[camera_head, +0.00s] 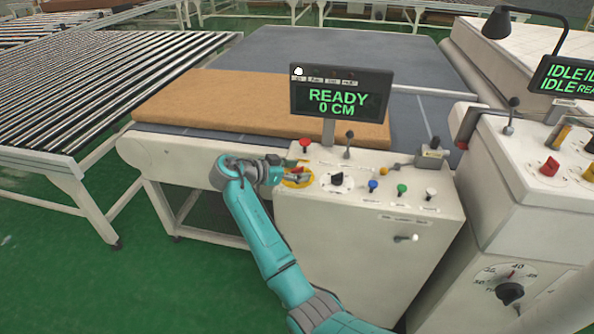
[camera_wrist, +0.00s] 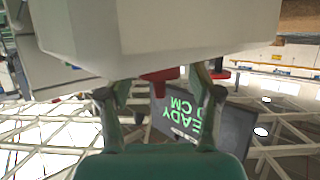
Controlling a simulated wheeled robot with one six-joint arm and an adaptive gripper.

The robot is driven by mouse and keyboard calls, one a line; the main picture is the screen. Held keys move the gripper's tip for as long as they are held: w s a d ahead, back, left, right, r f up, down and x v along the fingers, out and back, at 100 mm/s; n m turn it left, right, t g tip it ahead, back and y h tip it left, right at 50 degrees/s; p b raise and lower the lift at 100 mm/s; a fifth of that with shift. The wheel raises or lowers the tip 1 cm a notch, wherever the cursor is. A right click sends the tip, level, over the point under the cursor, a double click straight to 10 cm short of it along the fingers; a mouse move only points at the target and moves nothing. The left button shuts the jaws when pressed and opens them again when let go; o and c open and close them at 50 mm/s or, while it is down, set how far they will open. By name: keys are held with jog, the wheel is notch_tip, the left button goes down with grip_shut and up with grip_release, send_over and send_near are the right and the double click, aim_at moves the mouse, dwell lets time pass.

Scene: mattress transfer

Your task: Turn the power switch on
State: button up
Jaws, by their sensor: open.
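The power switch is most likely the rotary switch with a round yellow plate (camera_head: 297,182) on the left of the control box's sloping top; my gripper partly covers it. My gripper (camera_head: 290,176) is right at this plate, coming from the left. In the wrist view, which is upside down, my gripper (camera_wrist: 158,92) is open, with a red knob (camera_wrist: 160,75) between its two fingers. I cannot tell whether the fingers touch the knob. The display (camera_head: 340,93) above the box reads "READY 0 CM" in green; it also shows in the wrist view (camera_wrist: 190,117).
A red button (camera_head: 304,146), a black knob (camera_head: 337,179), and blue (camera_head: 373,186), green (camera_head: 402,190) and white (camera_head: 431,194) buttons share the box top. A tan mattress (camera_head: 215,100) lies on the conveyor behind. A second console (camera_head: 535,185) stands at right.

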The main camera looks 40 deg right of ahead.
jog(key=v, duration=1.2)
jog(key=shift+f, duration=0.15)
